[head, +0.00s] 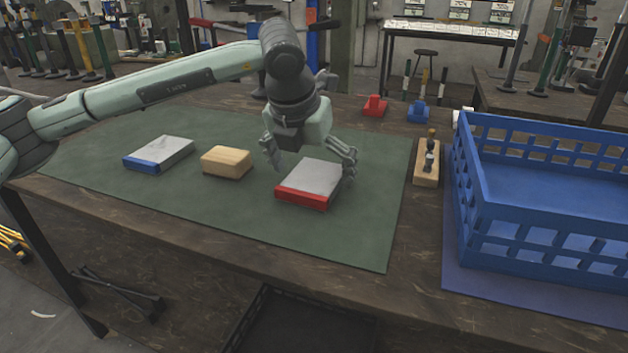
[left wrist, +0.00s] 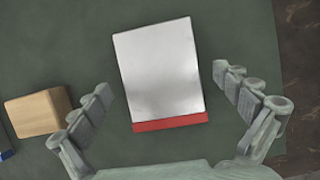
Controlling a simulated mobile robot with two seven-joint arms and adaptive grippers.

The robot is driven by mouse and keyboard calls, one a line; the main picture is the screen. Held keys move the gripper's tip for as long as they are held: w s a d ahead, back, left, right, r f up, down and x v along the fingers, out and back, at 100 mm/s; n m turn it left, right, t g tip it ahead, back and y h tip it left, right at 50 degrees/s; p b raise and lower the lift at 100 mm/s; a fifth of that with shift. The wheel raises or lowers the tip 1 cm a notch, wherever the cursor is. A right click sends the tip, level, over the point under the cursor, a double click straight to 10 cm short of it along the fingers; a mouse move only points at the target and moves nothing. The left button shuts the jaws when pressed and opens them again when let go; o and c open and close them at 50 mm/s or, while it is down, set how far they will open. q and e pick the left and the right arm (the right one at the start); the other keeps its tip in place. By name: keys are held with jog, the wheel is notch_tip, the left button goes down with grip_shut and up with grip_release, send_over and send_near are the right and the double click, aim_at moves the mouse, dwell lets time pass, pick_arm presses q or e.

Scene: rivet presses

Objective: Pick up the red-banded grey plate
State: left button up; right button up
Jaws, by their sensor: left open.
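The red-banded grey plate (head: 309,182) lies flat on the green mat in the head view, its red edge facing the front. In the left wrist view the plate (left wrist: 160,72) lies in the middle, with the red band at its lower end. My left gripper (head: 313,170) is right at the plate, pointing down, with its fingers spread. In the left wrist view the fingers (left wrist: 170,92) are on either side of the plate, with a gap of mat on each side. Nothing is held. My right gripper is not in view.
A wooden block (head: 227,161) and a blue-banded grey plate (head: 158,153) lie to the left on the green mat (head: 230,220). A wooden piece with a dark handle (head: 427,172) and a blue crate (head: 520,250) stand to the right. Small red (head: 375,105) and blue (head: 418,111) items sit behind.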

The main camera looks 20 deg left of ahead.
pick_arm(q)
jog(key=c, duration=1.6)
jog(key=shift+r, duration=0.1)
jog(key=shift+c, duration=1.2)
